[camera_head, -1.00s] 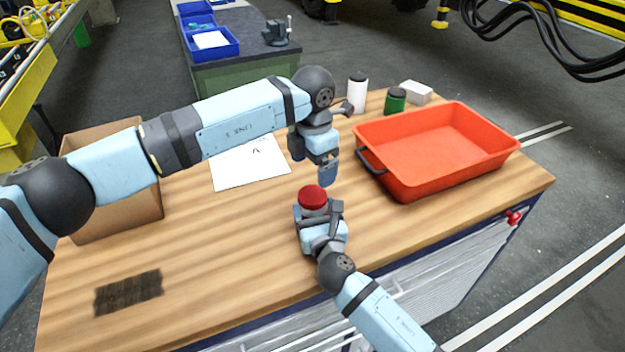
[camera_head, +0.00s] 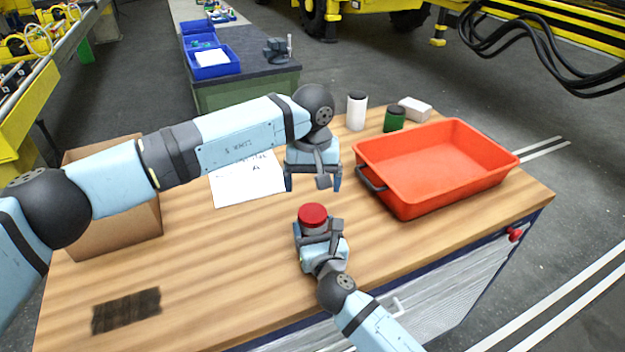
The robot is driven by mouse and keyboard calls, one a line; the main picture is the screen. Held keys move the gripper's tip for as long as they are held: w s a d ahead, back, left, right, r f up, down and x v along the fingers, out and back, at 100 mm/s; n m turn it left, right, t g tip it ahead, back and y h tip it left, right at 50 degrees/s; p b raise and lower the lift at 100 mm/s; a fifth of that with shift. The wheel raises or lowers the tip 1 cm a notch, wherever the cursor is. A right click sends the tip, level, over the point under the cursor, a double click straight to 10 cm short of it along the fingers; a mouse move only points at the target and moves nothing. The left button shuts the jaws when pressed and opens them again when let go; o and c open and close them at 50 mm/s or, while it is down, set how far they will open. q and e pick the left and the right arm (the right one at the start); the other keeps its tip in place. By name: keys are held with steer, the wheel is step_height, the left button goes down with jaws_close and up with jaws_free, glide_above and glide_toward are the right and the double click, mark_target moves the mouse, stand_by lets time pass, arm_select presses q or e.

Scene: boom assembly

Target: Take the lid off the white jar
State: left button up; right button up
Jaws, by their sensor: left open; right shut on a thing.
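A jar (camera_head: 314,227) with a red lid (camera_head: 313,214) stands upright near the middle of the wooden table. The lid sits on top of it, and only a pale grey strip of the body shows. My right gripper (camera_head: 317,236) is shut on the jar's body from the front and hides most of it. My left gripper (camera_head: 313,182) is open and empty, pointing down just behind and above the red lid, not touching it. A white jar-like container (camera_head: 357,113) with a dark lid stands at the back of the table, apart from both grippers.
An orange-red tray (camera_head: 440,195) with a dark handle stands on the right. A green dark-topped jar (camera_head: 394,121) and a white block (camera_head: 415,108) are behind it. A cardboard box (camera_head: 120,222), paper sheet (camera_head: 232,190) and dark patch (camera_head: 126,311) lie left.

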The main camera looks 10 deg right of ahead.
mark_target(312, 212)
arm_select(q)
steer(key=m, duration=0.4)
steer(key=shift+f, duration=4)
steer(key=c, duration=0.9)
steer(key=n, duration=0.3)
steer(key=shift+c, duration=0.2)
steer(key=o, duration=1)
